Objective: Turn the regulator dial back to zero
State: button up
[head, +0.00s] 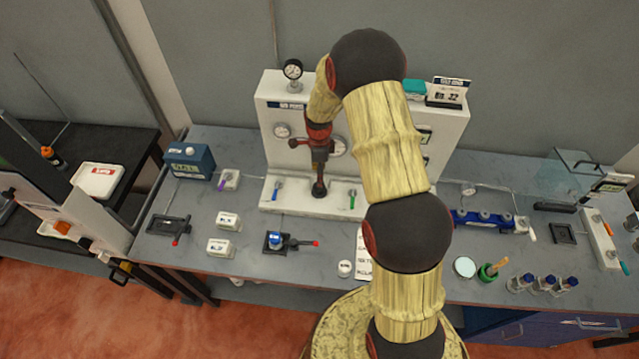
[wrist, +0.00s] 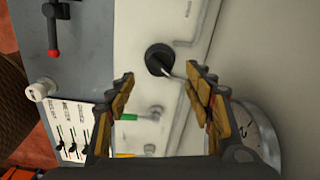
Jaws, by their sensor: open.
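The regulator dial (wrist: 158,60) appears to be the round black knob in the wrist view, with a thin pale rod or pointer at its edge. It is on the pale panel, a little beyond my fingertips. My gripper (wrist: 161,77) is open, with one finger on each side of the view and nothing held. The knob shows between and just past the tips, and I cannot tell whether they touch it. In the head view my gripper (head: 319,170) hangs in front of the white panel (head: 390,195), and its fingers and the dark knob are hard to tell apart.
A gauge (wrist: 255,130) sits close beside the right finger in the wrist view. A blue valve with a red-tipped lever (head: 290,241) lies on the bench in front. My arm hides part of the panel.

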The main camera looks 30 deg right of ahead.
jog(key=shift+f+p, duration=0.4)
jog(key=shift+f, duration=2.75)
jog(key=shift+c, duration=1.1)
jog(key=c, duration=0.9)
